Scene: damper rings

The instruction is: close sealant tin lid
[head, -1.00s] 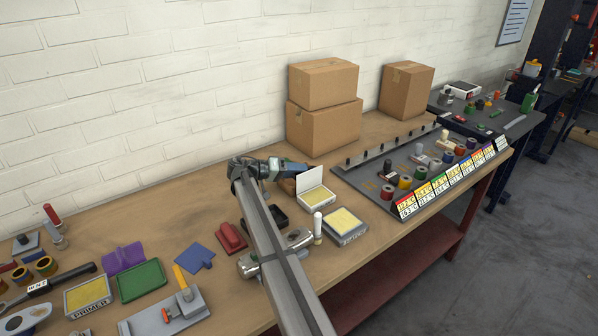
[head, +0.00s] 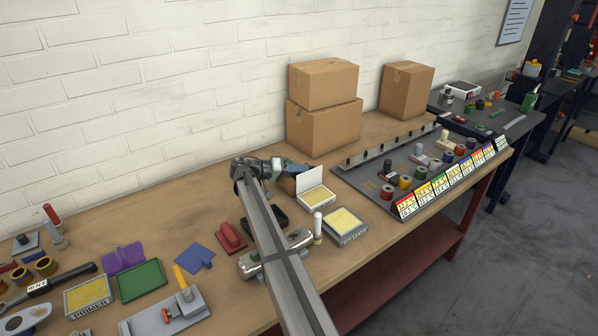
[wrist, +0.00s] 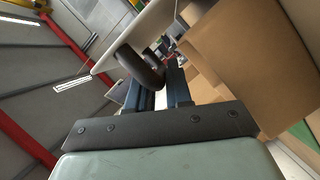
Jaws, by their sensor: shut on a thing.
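The sealant tin (head: 317,202) is a small pale box with yellow content, standing on the bench right of my gripper. Its white lid (head: 310,178) stands raised at the tin's back edge, tilted open. My gripper (head: 292,167) is behind and left of the lid; its fingertips are partly hidden in the head view. In the wrist view, my fingers (wrist: 158,92) are shut on a dark curved ring (wrist: 140,66) lying against the white lid (wrist: 148,35). The exact contact is partly hidden.
A second tin with yellow content (head: 345,224) and a white cylinder (head: 318,226) stand in front right. Cardboard boxes (head: 325,128) stand close behind. The grey rack (head: 365,176) is at right.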

